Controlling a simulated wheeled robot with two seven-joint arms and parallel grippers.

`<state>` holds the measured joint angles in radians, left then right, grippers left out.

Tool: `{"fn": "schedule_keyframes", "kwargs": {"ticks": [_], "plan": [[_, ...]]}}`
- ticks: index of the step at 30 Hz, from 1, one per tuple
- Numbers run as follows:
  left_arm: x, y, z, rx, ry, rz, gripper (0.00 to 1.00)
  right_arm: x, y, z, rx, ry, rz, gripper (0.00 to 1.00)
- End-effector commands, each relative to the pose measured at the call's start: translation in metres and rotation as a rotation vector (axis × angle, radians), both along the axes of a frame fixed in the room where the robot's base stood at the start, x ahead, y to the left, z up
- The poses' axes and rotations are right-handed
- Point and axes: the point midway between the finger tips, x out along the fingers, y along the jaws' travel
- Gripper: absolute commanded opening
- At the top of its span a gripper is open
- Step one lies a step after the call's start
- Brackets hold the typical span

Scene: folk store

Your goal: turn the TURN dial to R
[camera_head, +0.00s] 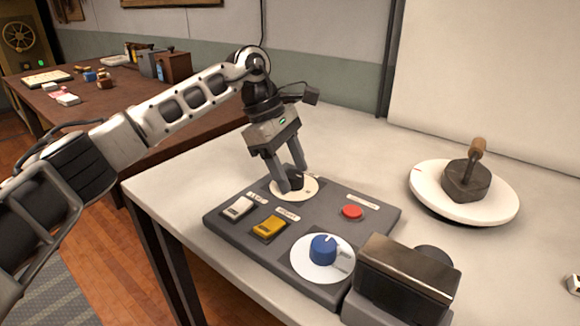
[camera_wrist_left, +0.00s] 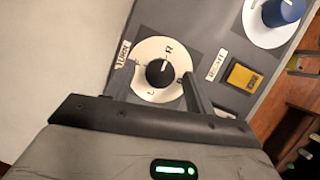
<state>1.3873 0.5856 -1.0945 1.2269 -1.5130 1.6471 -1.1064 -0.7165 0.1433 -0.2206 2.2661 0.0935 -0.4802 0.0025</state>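The TURN dial is a black knob (camera_wrist_left: 158,73) on a white disc (camera_wrist_left: 146,50) with letters around it, next to a label (camera_wrist_left: 122,52) that reads TURN. In the head view the white disc (camera_head: 308,188) sits at the back left corner of the grey panel (camera_head: 330,215). My left gripper (camera_head: 290,188) points down over this dial, its fingers on either side of the knob. In the left wrist view the fingers are apart, with gaps to the knob, so it looks open. The letter at the knob's mark is too small to read surely. My right gripper is not in view.
The panel also holds a white switch (camera_head: 238,208), a yellow switch (camera_head: 270,227), a red button (camera_head: 352,212) and a blue dial (camera_head: 323,249). A dark box (camera_head: 408,275) stands at the front right. A white round plate (camera_head: 425,190) bears a wooden-handled block (camera_head: 466,182).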

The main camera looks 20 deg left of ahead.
Motion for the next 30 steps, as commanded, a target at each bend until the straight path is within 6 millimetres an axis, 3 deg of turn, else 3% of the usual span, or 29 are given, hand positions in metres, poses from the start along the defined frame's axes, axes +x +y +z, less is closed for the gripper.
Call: {"fn": "schedule_keyframes", "kwargs": {"ticks": [8,21,30], "plan": [[0.0,0.007,0.017,0.001,-0.001,0.001,0.55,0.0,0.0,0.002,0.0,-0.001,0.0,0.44],[0.002,0.046,0.113,-0.002,-0.003,0.002,0.55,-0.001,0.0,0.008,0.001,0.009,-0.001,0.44],[0.002,0.06,0.145,0.0,-0.001,0.0,0.55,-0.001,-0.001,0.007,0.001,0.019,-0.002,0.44]]}}
